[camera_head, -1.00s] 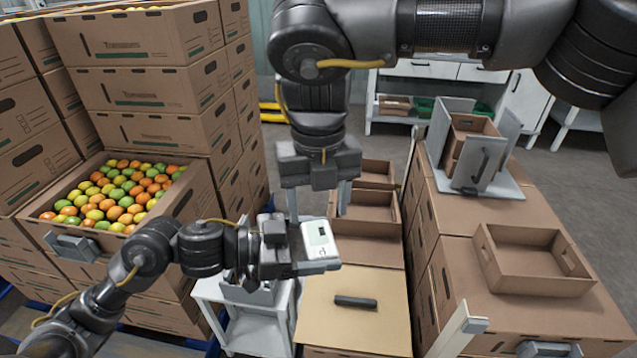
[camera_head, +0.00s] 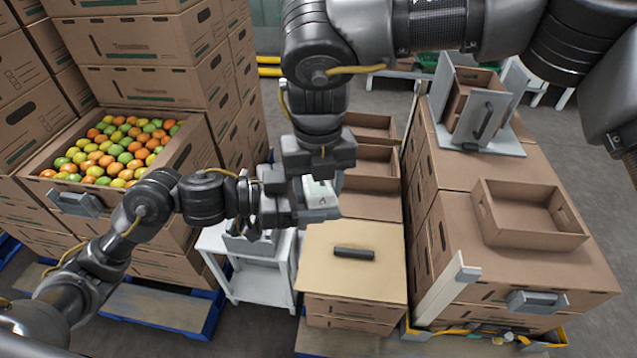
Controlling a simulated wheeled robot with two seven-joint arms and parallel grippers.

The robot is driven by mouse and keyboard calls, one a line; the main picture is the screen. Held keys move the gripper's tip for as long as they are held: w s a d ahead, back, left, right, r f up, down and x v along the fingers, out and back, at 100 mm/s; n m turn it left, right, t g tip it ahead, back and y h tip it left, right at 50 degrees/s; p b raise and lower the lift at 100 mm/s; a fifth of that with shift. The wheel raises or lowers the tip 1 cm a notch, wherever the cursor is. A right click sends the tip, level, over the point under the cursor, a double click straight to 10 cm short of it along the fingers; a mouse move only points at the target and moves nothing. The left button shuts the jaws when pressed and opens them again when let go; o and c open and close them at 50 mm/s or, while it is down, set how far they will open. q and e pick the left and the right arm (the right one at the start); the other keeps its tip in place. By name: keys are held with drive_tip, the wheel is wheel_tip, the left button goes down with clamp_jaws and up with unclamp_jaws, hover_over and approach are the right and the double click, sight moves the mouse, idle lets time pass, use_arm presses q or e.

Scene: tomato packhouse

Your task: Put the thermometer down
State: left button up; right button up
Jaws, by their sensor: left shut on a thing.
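The thermometer (camera_head: 318,193) is a small white device with a dark display. My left gripper (camera_head: 300,207) is shut on it from the left and holds it in the air, behind the near cardboard box in the picture. My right gripper (camera_head: 318,182) points down just above and over the thermometer in the picture. Its fingers look apart, but they are partly hidden, and I cannot tell whether they touch the thermometer.
A dark bar (camera_head: 354,254) lies on the near closed box (camera_head: 330,285). Open empty boxes (camera_head: 370,203) stand behind it. A small white table (camera_head: 232,262) is to the left. A tray (camera_head: 535,237) sits on boxes at right. A tomato crate (camera_head: 190,160) is at left.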

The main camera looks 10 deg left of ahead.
drive_tip(key=shift+c, duration=1.2)
use_arm(q)
drive_tip(key=o, duration=1)
use_arm(e)
drive_tip(key=shift+c, duration=0.9)
use_arm(q)
drive_tip(key=v, duration=1.2)
drive_tip(key=shift+s, duration=0.1)
